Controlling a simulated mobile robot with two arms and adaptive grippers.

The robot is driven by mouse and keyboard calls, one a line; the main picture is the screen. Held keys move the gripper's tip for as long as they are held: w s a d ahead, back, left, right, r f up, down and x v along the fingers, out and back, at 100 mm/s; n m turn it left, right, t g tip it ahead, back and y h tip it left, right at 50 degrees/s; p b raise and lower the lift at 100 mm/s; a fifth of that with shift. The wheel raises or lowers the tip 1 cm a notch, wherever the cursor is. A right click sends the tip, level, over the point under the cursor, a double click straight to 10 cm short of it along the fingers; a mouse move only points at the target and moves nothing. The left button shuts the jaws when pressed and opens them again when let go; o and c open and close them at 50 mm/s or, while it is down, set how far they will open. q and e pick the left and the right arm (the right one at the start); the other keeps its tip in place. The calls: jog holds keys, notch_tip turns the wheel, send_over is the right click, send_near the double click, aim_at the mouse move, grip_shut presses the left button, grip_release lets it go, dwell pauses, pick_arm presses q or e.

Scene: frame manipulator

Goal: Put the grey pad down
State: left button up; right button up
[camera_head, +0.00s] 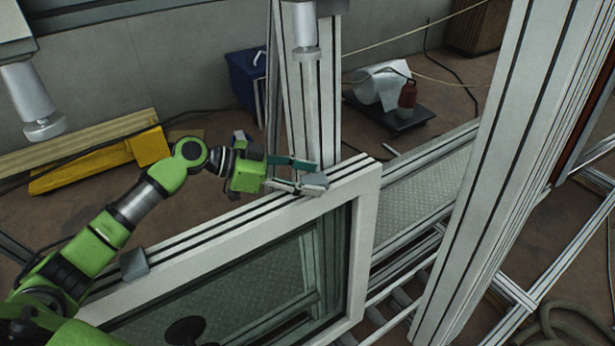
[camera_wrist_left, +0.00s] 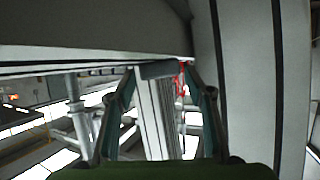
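My left gripper (camera_head: 306,176) is over the top rail of the white window frame (camera_head: 361,225), near its right corner. Its two fingers lie on either side of a grey pad (camera_head: 314,181) and look closed on it. In the left wrist view the pad (camera_wrist_left: 158,70) spans the gap between the fingertips (camera_wrist_left: 159,68). I cannot tell whether the pad touches the rail or is slightly above it. A second grey pad (camera_head: 134,263) sits on the same rail farther left. My right gripper is not in view.
A tall aluminium post (camera_head: 490,180) stands right of the window frame, and another upright (camera_head: 312,95) rises behind the gripper. A suction cup (camera_head: 305,50) hangs above the frame. A yellow beam (camera_head: 95,163) and a white roll (camera_head: 380,85) lie on the floor behind.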

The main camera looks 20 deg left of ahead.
pick_arm(q)
jog(key=shift+r+p, duration=0.3)
jog(key=shift+p, duration=0.1)
jog(key=shift+r+p, duration=0.35)
jog(key=shift+p, duration=0.1)
jog(key=shift+s+a+f+b, duration=0.1)
jog(key=shift+s+a+b, duration=0.1)
jog(key=shift+a+b, duration=0.3)
jog(key=shift+s+a+f+b, duration=0.1)
jog(key=shift+s+a+b, duration=0.1)
jog(key=shift+a+b, duration=0.25)
jog(key=b+v, duration=0.3)
jog(key=v, duration=0.7)
jog(key=shift+r, duration=0.35)
jog(key=shift+s+d, duration=0.15)
jog(key=shift+d, duration=0.05)
